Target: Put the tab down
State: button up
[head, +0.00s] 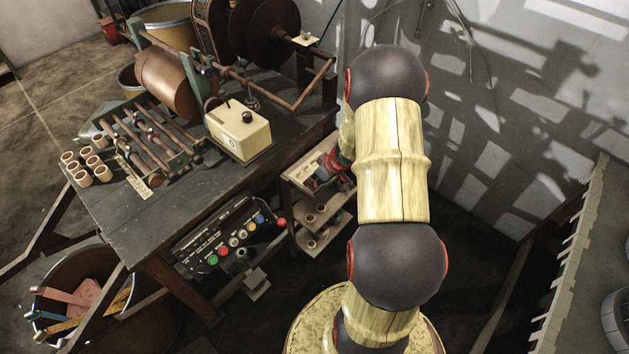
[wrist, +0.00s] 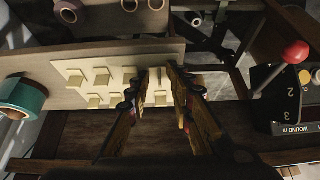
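A pale board with small cream tabs (wrist: 101,76) standing in two rows lies on a wooden shelf in the wrist view. In the head view, the tabs (head: 304,171) show at the left of the top shelf. My gripper (wrist: 161,77) is over the right part of this board, its two fingers apart with a gap between the tips. Cream pieces show in the gap; none is seen clearly pinched. In the head view my gripper (head: 331,166) is small and partly hidden by my arm, low over the top shelf.
A teal-edged roll (wrist: 22,96) lies left of the board. A red-knobbed lever (wrist: 295,52) and a numbered box stand at the right. The workbench (head: 125,215) holds a winding machine, a cream box (head: 238,130) and several small rolls (head: 84,165). A button panel (head: 230,238) hangs at its front.

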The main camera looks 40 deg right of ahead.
jog(key=a+p+v, duration=0.1)
jog(key=p+v, duration=0.3)
jog(key=v, duration=0.8)
jog(key=w+a+r+n+y, duration=0.1)
jog(key=w+a+r, duration=0.1)
jog(key=a+r, duration=1.75)
jog(key=s+a+r+m, duration=0.1)
jog(key=s+a+r, duration=0.4)
jog(key=s, duration=0.2)
jog(key=s+a+r+m+h, duration=0.1)
jog(key=s+a+r, duration=0.3)
jog(key=s, duration=0.4)
jog(key=shift+s+a+r+h, duration=0.2)
jog(key=shift+a+r+h, duration=0.15)
jog(key=shift+a, duration=0.5)
